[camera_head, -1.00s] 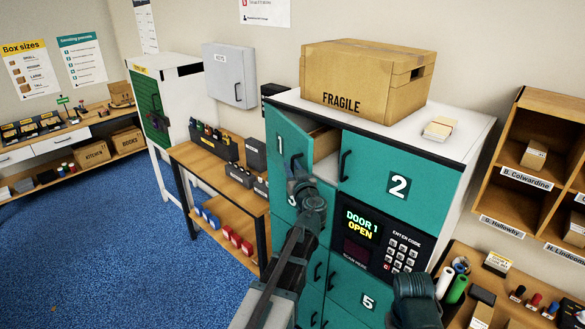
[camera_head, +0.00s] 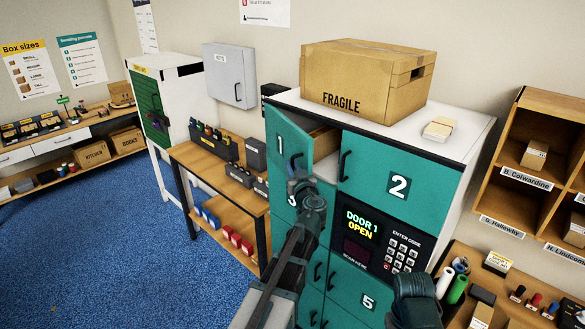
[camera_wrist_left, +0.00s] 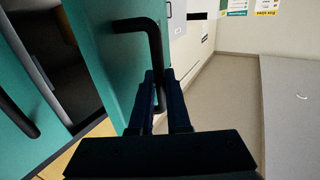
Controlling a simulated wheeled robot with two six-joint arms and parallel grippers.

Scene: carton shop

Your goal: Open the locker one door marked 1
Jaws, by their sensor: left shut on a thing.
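The teal locker door marked 1 (camera_head: 289,146) stands partly open, swung out with its hinge side at the left. A gap shows at its right edge, with part of the inside visible. My left gripper (camera_head: 298,172) is at the black door handle (camera_head: 296,160). In the left wrist view its fingers (camera_wrist_left: 159,95) are shut around the lower part of the handle (camera_wrist_left: 150,38). The display (camera_head: 360,223) reads "DOOR 1 OPEN". Part of my right arm shows at the bottom right, but I cannot make out its fingers.
A cardboard box marked FRAGILE (camera_head: 365,82) stands on top of the locker. Door 2 (camera_head: 385,180) is closed beside door 1. A wooden workbench (camera_head: 215,165) with bins stands left of the locker. Open blue floor (camera_head: 100,240) lies at the left.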

